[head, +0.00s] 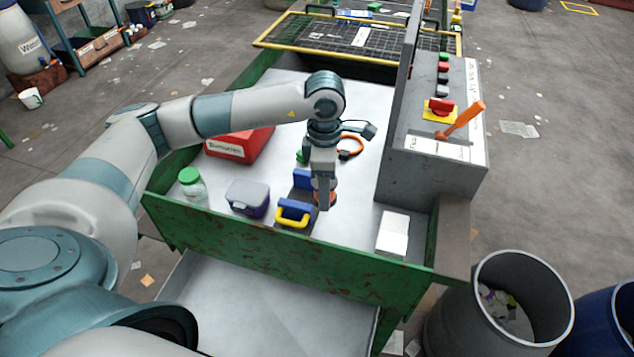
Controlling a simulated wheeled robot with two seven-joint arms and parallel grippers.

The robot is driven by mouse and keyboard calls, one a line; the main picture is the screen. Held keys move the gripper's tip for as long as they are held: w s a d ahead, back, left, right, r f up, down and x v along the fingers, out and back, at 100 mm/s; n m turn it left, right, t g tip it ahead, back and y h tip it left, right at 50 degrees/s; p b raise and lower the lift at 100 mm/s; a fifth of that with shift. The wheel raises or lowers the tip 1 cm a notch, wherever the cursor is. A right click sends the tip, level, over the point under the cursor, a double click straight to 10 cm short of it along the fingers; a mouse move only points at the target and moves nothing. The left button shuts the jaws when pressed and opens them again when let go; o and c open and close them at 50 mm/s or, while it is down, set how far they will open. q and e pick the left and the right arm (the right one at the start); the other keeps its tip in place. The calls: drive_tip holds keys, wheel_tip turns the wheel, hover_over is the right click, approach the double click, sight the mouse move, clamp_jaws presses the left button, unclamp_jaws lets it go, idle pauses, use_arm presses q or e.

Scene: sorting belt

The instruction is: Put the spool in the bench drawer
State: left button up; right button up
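My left gripper (323,200) points straight down over the bench top, beside a blue and yellow object. An orange-brown round piece, probably the spool (332,196), shows on both sides of the near finger. The finger hides its middle, and I cannot tell whether the gripper is closed on it. The bench drawer (270,305) is pulled open below the bench's green front edge, and its visible grey floor is bare. My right gripper is not in view.
On the bench (350,228) are a red labelled box (240,146), a green-lidded jar (192,185), a purple-grey box (247,198), a yellow-handled blue object (293,213), an orange loop (351,147) and a white block (393,233). A control box (435,150) stands right; a bin (520,310) is beyond.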

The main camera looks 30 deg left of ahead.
sight(332, 202)
use_arm(q)
drive_tip(key=s+d+m, duration=0.1)
drive_tip(key=m, duration=0.2)
drive_tip(key=s+d+m+b, duration=0.1)
drive_tip(key=m, duration=0.2)
drive_tip(key=s+d+m, duration=0.1)
drive_tip(key=m, duration=0.1)
drive_tip(key=shift+d+r+m+b, duration=0.2)
drive_tip(key=shift+r+m+b, duration=0.05)
drive_tip(key=shift+m+b, duration=0.15)
drive_tip(key=s+d+m, duration=0.1)
drive_tip(key=m, duration=0.3)
drive_tip(key=s+d+m+b, duration=0.1)
drive_tip(key=s+m, duration=0.1)
drive_tip(key=m, duration=0.3)
drive_tip(key=s+d+m+b, duration=0.1)
drive_tip(key=s+m, duration=0.1)
drive_tip(key=m, duration=0.3)
drive_tip(key=shift+s+d+r, duration=0.1)
drive_tip(key=shift+d+r, duration=0.1)
drive_tip(key=shift+r, duration=0.2)
drive_tip(key=shift+a, duration=0.1)
